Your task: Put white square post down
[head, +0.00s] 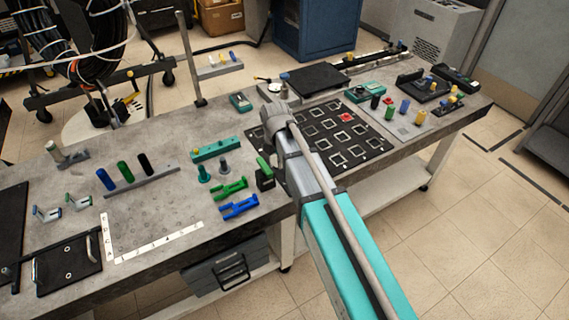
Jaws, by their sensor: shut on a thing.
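My arm reaches in from the lower right over the workbench. Its grey wrist end is above the left edge of a black board (352,147) marked with white square outlines. My gripper's jaws are hidden behind the arm, so I cannot see their fingertips or what is between them. I cannot make out the white square post in this view. A red block (346,117) sits on the far right part of the board.
Blue and green brackets (240,207) and a dark green-topped block (264,178) stand left of the arm. A rack holds blue, green and black cylinders (125,174). A black flat plate (317,78) lies behind the board. Coloured pegs (405,106) stand to the right.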

